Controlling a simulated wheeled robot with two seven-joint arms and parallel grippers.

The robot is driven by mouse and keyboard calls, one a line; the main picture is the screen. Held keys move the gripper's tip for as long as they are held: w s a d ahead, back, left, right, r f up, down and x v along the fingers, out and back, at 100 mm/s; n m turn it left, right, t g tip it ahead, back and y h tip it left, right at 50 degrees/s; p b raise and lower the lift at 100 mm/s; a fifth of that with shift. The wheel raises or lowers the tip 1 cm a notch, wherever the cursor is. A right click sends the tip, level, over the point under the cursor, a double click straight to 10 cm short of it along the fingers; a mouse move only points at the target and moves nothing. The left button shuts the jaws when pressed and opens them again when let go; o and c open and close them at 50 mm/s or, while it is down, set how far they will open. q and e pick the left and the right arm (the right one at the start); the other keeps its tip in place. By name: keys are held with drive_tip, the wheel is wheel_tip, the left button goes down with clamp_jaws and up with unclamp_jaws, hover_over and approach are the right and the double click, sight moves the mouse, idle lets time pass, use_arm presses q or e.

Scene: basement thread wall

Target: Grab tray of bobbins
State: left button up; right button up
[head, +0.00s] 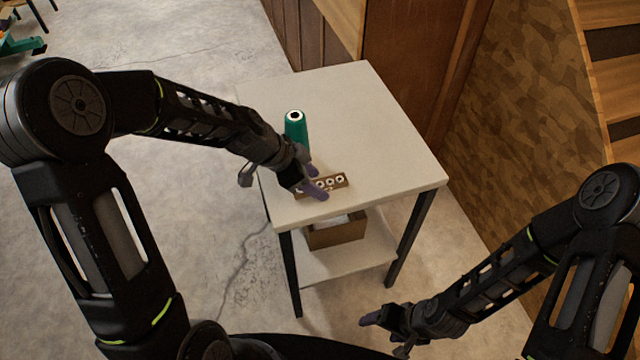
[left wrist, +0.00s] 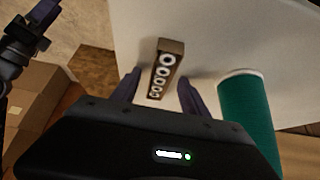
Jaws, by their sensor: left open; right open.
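The tray of bobbins (head: 341,181) is a small brown wooden block with a row of white-ringed bobbins. It lies near the front edge of the white table. My left gripper (head: 314,180) is open at the tray's left end and hides part of it in the head view. In the left wrist view the tray (left wrist: 166,66) shows between the two purple fingers of my left gripper (left wrist: 157,98), with gaps on both sides. My right gripper (head: 376,320) is low at the lower right, away from the table, open and with nothing seen in it.
A green thread cone (head: 297,128) stands on the table just behind my left gripper; it is at the right in the left wrist view (left wrist: 246,110). The tabletop (head: 385,120) is otherwise clear. A cardboard box (head: 337,234) sits on the lower shelf. A patterned wall (head: 520,120) is at right.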

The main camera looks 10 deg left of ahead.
use_arm(q)
drive_tip(key=shift+c, duration=0.4)
clamp_jaws()
